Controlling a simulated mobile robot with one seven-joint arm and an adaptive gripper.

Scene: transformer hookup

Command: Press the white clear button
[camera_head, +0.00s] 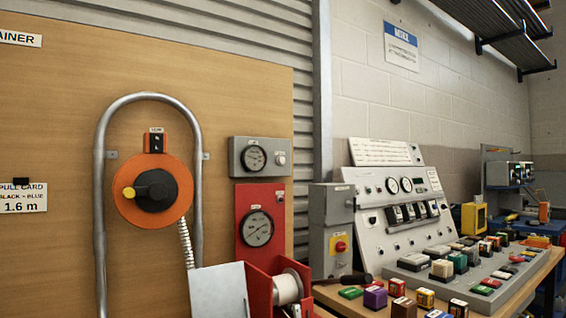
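A small white round button or knob (281,158) sits at the right end of a grey gauge box (237,158) on the wooden board. Its label is too small to read, so I cannot tell whether it is the clear button. The sloped grey console (372,200) at the right has dials, a small display and several small controls, also too small to read. My gripper is not in view.
An orange reel (135,192) behind a metal hoop (101,230) and a red gauge panel (241,215) stand out from the wooden board. A white spool (288,288) sits in a red holder. Several coloured blocks (375,297) crowd the bench at the lower right.

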